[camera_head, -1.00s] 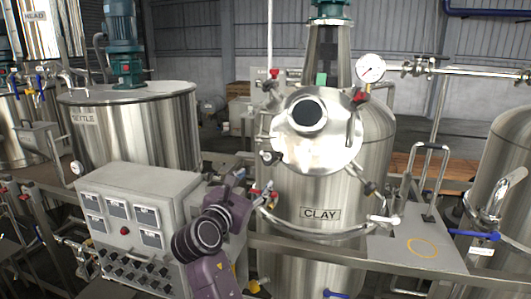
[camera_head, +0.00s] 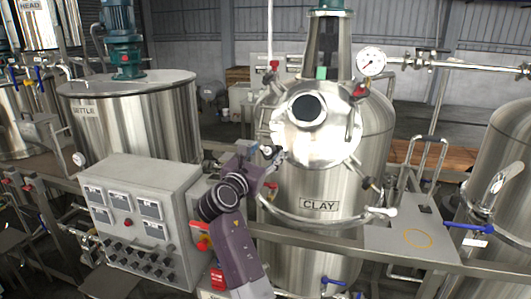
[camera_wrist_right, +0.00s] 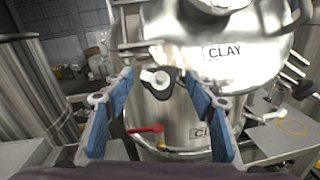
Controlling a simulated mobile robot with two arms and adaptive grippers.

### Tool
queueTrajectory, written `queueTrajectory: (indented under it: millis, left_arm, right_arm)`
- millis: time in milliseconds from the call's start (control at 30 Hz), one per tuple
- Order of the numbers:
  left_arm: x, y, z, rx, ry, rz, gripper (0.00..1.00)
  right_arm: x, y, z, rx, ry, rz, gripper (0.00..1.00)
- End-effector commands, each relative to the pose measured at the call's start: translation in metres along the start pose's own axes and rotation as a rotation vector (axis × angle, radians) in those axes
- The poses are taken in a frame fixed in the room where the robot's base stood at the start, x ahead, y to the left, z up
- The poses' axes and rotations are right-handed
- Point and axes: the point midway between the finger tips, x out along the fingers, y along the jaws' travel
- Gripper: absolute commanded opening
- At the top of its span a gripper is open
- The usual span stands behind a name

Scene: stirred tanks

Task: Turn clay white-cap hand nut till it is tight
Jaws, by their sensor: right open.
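The CLAY tank (camera_head: 345,240) stands in the middle of the head view, its round lid (camera_head: 340,140) facing me. Several hand nuts sit around the lid's rim. The white-cap hand nut (camera_wrist_right: 161,79) is a dark knob with a pale cap, at the lid's edge in the right wrist view. My right gripper (camera_wrist_right: 158,76) is open, its blue fingers on either side of this nut, with gaps visible. In the head view my right gripper (camera_head: 264,157) is at the lid's left edge and partly hides the nut. I cannot tell how tight the nut is. My left gripper is not in view.
A control box (camera_head: 143,220) with displays and knobs stands at the left, before the SETTLE tank (camera_head: 140,130). A red-handled valve (camera_wrist_right: 146,129) lies below the nut. A rail (camera_head: 350,250) runs in front of the tank. A pressure gauge (camera_head: 371,61) is above the lid.

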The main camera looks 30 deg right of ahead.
Motion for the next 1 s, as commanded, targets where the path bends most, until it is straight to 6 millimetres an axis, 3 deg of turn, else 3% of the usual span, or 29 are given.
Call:
queueTrajectory:
  millis: [67,433,767,1000]
  left_arm:
    - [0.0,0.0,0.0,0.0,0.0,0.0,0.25]
    - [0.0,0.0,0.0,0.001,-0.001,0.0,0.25]
    - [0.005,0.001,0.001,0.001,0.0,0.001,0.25]
    - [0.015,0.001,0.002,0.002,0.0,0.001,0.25]
  right_arm:
    - [0.0,0.0,0.0,0.0,0.0,0.0,0.49]
    - [0.0,0.0,-0.001,0.0,0.001,0.0,0.09]
    - [-0.001,0.001,-0.002,0.041,0.002,-0.027,0.09]
    - [-0.001,0.003,-0.002,0.17,0.002,-0.108,0.09]
